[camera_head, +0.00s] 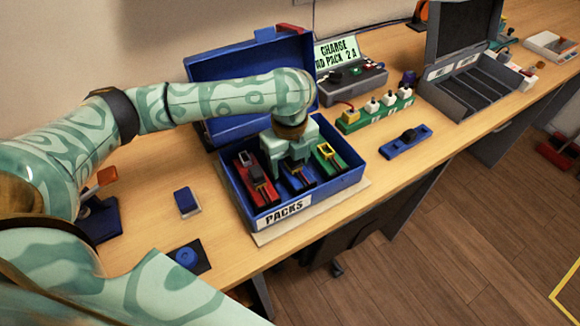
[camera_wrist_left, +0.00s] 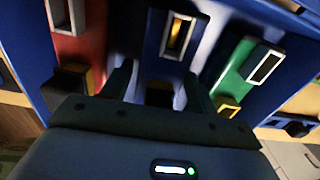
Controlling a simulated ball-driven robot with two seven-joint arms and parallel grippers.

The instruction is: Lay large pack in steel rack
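A blue box (camera_head: 327,196) labelled PACKS stands open with a red pack (camera_head: 246,163), a blue pack (camera_head: 300,183) and a green pack (camera_head: 331,158) in it, side by side. Which one is the large pack I cannot tell. My left gripper (camera_head: 288,172) points down into the box over the blue pack. In the left wrist view the fingers (camera_wrist_left: 158,82) are apart on either side of the blue pack's (camera_wrist_left: 180,38) dark end piece, with gaps showing. A grey rack (camera_head: 457,101) with several slots and a raised lid stands at the right. My right gripper is not in view.
A sign (camera_head: 338,50) and a grey device (camera_head: 352,82) stand behind the box. A green strip with plugs (camera_head: 376,110) and a blue tool-like piece (camera_head: 406,141) lie between box and rack. Small blue items (camera_head: 187,201) lie left. The table's front edge is close to the box.

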